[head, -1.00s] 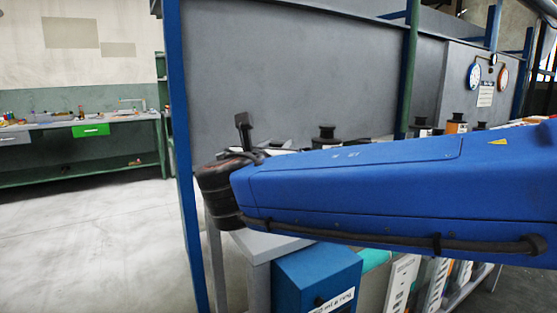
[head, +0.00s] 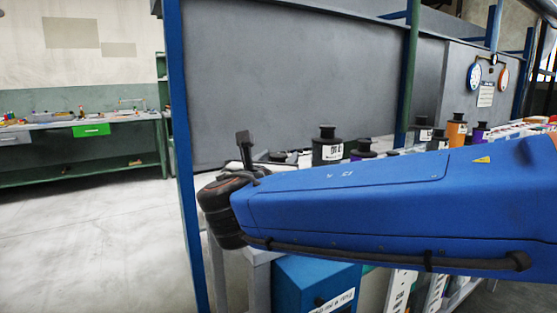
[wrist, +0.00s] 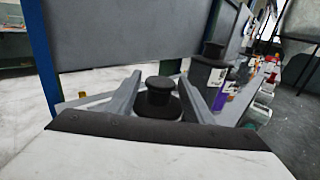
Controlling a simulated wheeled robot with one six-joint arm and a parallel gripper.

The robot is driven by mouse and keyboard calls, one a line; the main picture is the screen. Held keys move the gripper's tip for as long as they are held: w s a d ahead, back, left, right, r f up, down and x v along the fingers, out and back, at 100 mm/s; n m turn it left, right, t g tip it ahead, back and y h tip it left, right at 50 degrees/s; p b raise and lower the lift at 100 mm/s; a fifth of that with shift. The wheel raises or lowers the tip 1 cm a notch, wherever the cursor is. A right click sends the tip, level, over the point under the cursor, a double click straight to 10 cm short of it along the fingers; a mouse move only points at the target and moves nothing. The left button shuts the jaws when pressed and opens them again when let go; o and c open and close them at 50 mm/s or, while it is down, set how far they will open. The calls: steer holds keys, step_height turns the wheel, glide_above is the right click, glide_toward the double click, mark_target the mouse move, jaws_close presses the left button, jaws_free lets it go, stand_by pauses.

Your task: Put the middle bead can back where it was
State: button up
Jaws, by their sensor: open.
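My gripper (wrist: 161,95) is open in the wrist view, with one grey finger on each side of a dark can (wrist: 158,100) with a black knobbed lid. Whether the fingers touch it cannot be told, and its lower part is hidden by my gripper. In the head view my gripper is hidden behind my blue arm; a low black lid (head: 278,156) shows just beyond my wrist. A black can with a white label (head: 328,146) stands to its right and also shows in the wrist view (wrist: 207,75). Which can is the middle one is not clear.
Farther right stand a purple can (head: 363,151), an orange can (head: 456,132) and another purple can (head: 481,132). A grey panel (head: 290,80) rises behind the row, with a blue post (head: 178,110) at its left. A blue box (head: 313,283) is below.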

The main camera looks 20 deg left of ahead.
steer(key=s+d, duration=0.1)
steer(key=s, duration=1.1)
steer(key=w+d+f+m+g+h, duration=0.25)
steer(key=d+f+m, duration=0.25)
steer(key=d, duration=0.6)
steer(key=w+d+f+m+g+h, duration=0.25)
steer(key=d+f+m, duration=0.25)
steer(key=d, duration=0.7)
steer(key=w+d+f+m+g+h, duration=0.1)
steer(key=w+d+f+m+g, duration=0.3)
steer(key=d, duration=0.7)
steer(key=s+d+f+m+g+y, duration=0.4)
steer(key=s+d+f+m, duration=1.1)
steer(key=m, duration=0.7)
steer(key=shift+s+f+m+y, duration=0.35)
steer(key=shift+s+m+y, duration=0.05)
steer(key=shift+s, duration=1.25)
